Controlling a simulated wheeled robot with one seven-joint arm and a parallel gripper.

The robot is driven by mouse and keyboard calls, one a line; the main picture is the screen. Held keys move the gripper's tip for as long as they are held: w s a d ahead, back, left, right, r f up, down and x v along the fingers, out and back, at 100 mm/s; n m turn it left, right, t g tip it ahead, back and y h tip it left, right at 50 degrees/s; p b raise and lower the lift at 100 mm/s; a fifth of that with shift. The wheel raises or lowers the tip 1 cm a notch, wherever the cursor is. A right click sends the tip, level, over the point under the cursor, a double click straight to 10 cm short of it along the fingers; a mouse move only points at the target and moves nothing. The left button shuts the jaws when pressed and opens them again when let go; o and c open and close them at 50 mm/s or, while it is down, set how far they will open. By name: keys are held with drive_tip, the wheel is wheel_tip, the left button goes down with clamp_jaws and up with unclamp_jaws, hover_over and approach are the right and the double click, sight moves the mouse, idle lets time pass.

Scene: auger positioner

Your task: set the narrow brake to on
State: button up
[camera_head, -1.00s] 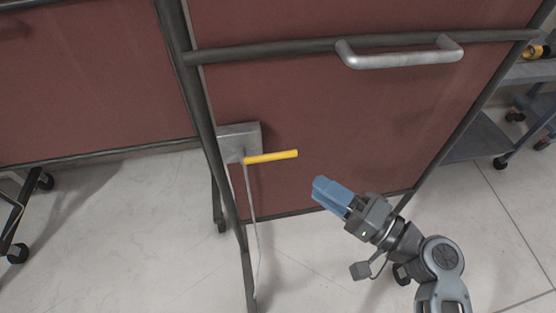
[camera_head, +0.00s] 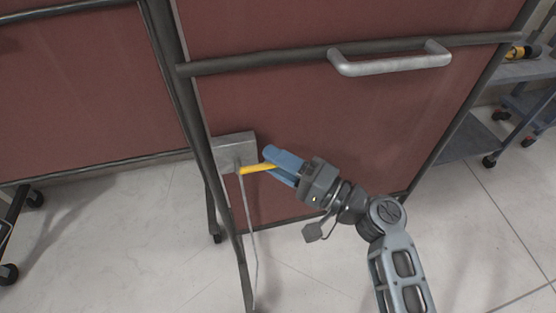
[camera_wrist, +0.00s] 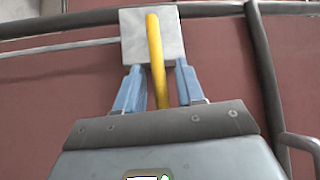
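The brake is a yellow lever (camera_head: 252,169) on a grey metal plate (camera_head: 232,149) at the lower left of the red panel. In the head view the lever points right, nearly level. My gripper (camera_head: 272,164) has its blue fingers around the lever's free end. In the wrist view the yellow lever (camera_wrist: 156,60) runs between the two spread blue fingers (camera_wrist: 156,85), with a gap on each side. The plate (camera_wrist: 136,38) shows behind it. The lever's tip is hidden by my gripper in the head view.
The red panel (camera_head: 330,120) has a dark tube frame and a grey handle (camera_head: 390,62) above my gripper. A thin rod (camera_head: 250,230) hangs below the plate. A wheeled cart (camera_head: 480,135) stands at the right. The pale floor is open in front.

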clamp_jaws()
idle(0.3)
idle(0.3)
